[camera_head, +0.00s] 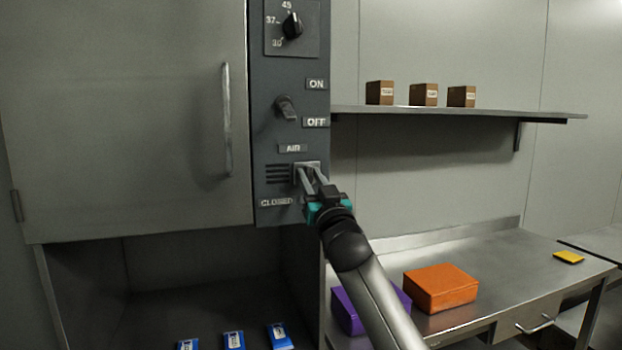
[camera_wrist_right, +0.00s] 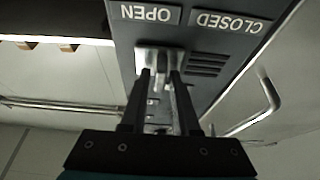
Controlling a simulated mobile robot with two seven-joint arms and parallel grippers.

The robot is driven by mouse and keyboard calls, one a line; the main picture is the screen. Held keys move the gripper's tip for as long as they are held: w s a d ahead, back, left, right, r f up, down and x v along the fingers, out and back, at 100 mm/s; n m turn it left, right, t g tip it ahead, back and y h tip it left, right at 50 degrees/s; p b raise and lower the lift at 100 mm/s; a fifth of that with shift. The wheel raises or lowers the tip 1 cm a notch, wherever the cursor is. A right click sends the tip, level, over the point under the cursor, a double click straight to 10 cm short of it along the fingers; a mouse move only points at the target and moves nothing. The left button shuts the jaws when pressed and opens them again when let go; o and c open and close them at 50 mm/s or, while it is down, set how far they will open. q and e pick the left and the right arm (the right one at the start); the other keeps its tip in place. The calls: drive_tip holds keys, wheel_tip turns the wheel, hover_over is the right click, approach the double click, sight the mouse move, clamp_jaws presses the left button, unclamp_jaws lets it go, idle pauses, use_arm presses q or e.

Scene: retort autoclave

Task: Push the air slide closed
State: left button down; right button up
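The air slide (camera_head: 313,165) is a small pale metal piece on the dark control panel, under the AIR label. In the right wrist view the slide (camera_wrist_right: 158,54) sits below the upside-down OPEN label, with dark vent slots (camera_wrist_right: 208,64) bare on the CLOSED side. My right gripper (camera_head: 308,173) has its fingers apart, with the tips at the slide. In the wrist view its two fingertips (camera_wrist_right: 159,80) overlap the slide's lower part, one to each side of its middle; I cannot tell whether they touch it. My left gripper is not in view.
A cabinet door with a vertical handle (camera_head: 227,120) stands left of the panel. A knob (camera_head: 286,108) and a dial (camera_head: 292,26) sit above the slide. A shelf (camera_head: 450,113) with small boxes and a table with an orange box (camera_head: 440,288) lie to the right.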

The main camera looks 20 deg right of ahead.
clamp_jaws()
idle(1.1)
